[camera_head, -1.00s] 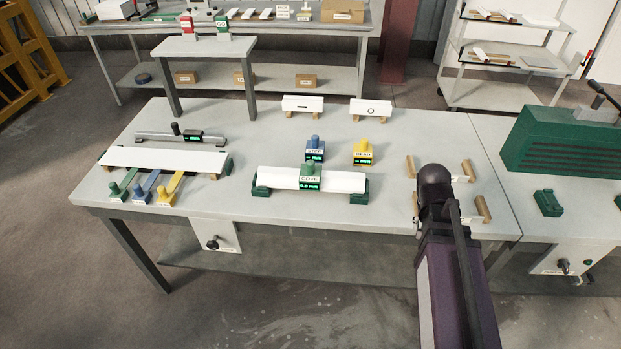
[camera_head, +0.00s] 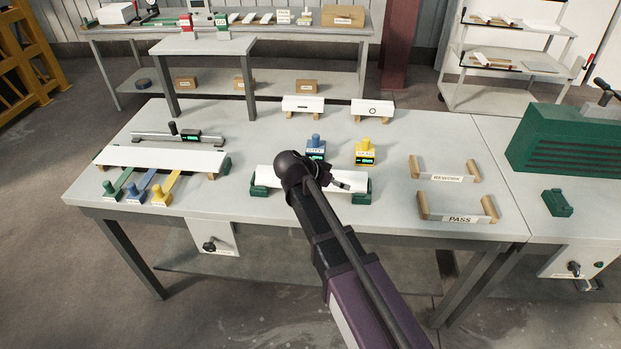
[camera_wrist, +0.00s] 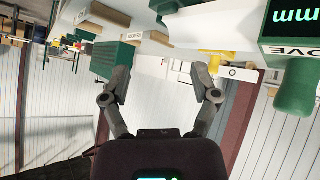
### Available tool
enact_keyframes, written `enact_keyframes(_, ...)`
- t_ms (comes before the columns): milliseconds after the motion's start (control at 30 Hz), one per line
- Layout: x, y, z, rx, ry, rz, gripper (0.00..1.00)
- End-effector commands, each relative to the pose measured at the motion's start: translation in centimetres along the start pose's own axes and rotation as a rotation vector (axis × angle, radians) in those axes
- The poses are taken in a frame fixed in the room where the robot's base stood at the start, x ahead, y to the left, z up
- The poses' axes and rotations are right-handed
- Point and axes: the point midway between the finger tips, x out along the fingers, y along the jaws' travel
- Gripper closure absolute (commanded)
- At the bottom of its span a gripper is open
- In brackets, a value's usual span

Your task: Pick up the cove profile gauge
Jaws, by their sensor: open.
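The cove profile gauge (camera_wrist: 298,88) is green, with a lit display and a label ending in "OVE". It fills the upper right of the wrist view, where the scene appears upside down. In the head view my arm hides it; there the white board (camera_head: 348,180) it sat on lies across two green supports (camera_head: 361,190). My gripper (camera_wrist: 161,84) is open and empty in the wrist view, its fingers apart, with the gauge beyond the right finger and not between them. In the head view my arm's end is over the board.
A blue gauge (camera_head: 316,152) and a yellow gauge (camera_head: 365,154) stand just behind the board. Wooden PASS (camera_head: 459,218) and REWORK (camera_head: 446,177) holders are to the right. A long white board (camera_head: 160,158) with coloured gauges in front lies left.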

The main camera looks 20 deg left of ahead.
Motion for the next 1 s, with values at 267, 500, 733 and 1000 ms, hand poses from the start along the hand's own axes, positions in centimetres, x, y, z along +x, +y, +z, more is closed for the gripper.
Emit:
enact_keyframes(267, -7.3, -7.2, 2.3, 0.142, 0.203, -0.083, 0.22)
enact_keyframes(500, -11.8, -10.3, 3.8, 0.235, 0.306, -0.153, 0.22)
enact_keyframes(733, -13.1, -11.0, 4.1, 0.26, 0.332, -0.173, 0.22)
enact_keyframes(1000, -13.0, -10.9, 4.0, 0.26, 0.331, -0.172, 0.22)
